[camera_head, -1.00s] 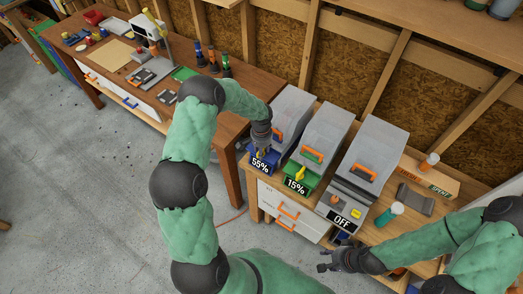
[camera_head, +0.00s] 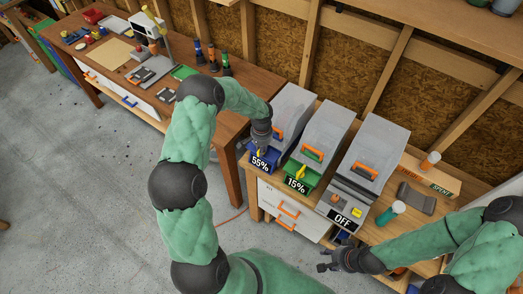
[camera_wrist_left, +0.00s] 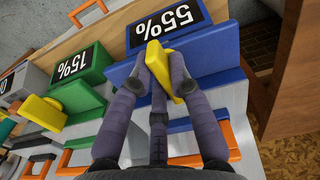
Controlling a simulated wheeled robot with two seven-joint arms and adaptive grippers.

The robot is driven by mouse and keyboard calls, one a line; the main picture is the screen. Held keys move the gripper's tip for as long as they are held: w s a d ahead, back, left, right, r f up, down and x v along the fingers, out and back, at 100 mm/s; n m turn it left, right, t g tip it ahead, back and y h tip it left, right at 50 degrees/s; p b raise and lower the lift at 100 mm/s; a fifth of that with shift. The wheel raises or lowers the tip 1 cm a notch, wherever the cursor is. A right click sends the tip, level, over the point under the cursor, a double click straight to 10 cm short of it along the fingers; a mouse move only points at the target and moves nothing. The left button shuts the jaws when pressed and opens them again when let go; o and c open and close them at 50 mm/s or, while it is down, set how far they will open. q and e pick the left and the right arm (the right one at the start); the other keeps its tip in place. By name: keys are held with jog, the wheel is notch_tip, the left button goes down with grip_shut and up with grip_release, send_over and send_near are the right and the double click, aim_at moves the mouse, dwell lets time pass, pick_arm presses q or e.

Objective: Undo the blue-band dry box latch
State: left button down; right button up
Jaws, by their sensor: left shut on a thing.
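The blue-band dry box (camera_head: 291,114) is a grey lidded box with a blue front and a 55% label, left of its neighbours on the bench. Its blue band (camera_wrist_left: 205,58) fills the upper middle of the left wrist view. The yellow latch (camera_wrist_left: 154,52) lies at a slant across the band, beside the label. My left gripper (camera_wrist_left: 163,72) is shut on this latch, a finger on each side, partly hiding it. In the head view the left gripper (camera_head: 260,147) is at the box's front. My right gripper (camera_head: 325,260) is open and empty, in front of the bench.
The green-band box (camera_head: 322,138) with a 15% label and the box labelled OFF (camera_head: 373,152) stand close on the right. Drawers with orange handles (camera_head: 287,215) are below. A teal-bodied bottle (camera_head: 387,215) stands near my right arm. A wooden workbench (camera_head: 245,88) is at left.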

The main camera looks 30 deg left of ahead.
pick_arm(q)
jog(key=n+b, duration=0.5)
jog(key=b, duration=0.1)
jog(key=shift+w+d+f+n+b, duration=0.1)
jog(key=shift+w+f+n+b, duration=0.1)
jog(key=shift+n+b, duration=0.15)
jog(key=n+b, duration=0.2)
jog(key=n, duration=0.1)
jog(key=n+b, duration=0.3)
jog(key=n, duration=0.1)
jog(key=shift+w+r, duration=0.1)
jog(key=shift+w, duration=0.1)
jog(key=shift+w+r+n+b, duration=0.15)
jog(key=shift+n+b, duration=0.8)
jog(key=shift+n, duration=1.2)
jog(key=c, duration=1.1)
grip_release()
jog(key=shift+c, duration=0.2)
